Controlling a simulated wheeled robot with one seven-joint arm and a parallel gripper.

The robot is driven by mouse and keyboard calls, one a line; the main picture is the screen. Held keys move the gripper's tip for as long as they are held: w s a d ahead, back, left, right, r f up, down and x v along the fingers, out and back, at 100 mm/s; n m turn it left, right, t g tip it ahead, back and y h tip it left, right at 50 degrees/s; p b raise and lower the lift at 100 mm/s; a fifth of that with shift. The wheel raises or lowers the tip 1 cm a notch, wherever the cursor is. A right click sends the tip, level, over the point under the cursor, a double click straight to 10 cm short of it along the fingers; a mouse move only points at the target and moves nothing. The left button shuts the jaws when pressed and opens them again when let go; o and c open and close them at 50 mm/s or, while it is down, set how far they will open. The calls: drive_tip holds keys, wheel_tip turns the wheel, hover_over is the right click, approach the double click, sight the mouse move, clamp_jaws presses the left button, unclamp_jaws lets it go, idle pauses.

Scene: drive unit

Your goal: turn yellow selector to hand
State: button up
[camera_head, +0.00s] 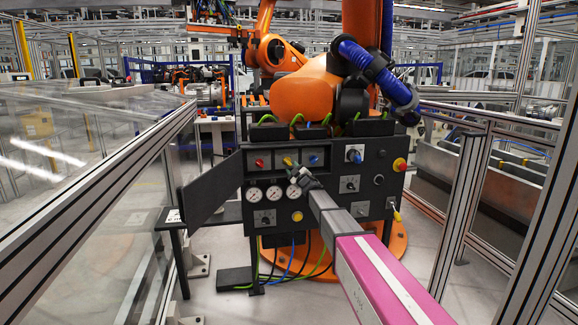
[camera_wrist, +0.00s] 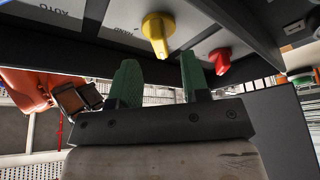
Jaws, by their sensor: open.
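The yellow selector (camera_head: 287,161) is the middle of three knobs in an open recess of the dark control panel. In the wrist view the yellow selector (camera_wrist: 157,28) sits on a pale plate, its handle pointing roughly down in the picture. My gripper (camera_head: 301,176) is just below and right of it in the head view. In the wrist view my gripper (camera_wrist: 159,60) is open, with two green fingers apart. The handle's lower end shows between the fingertips, with gaps on both sides. I cannot tell whether the fingers reach around it in depth. Nothing is held.
A red knob (camera_wrist: 220,59) is close beside the yellow one, right of the fingers in the wrist view. An open panel door (camera_head: 212,190) stands at left. Gauges (camera_head: 274,193) are below. A glass-walled fence (camera_head: 110,190) flanks the left.

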sight(289, 164)
drive_tip(key=x, duration=0.4)
drive_tip(key=shift+w+a, duration=0.1)
drive_tip(key=shift+w, duration=0.15)
clamp_jaws()
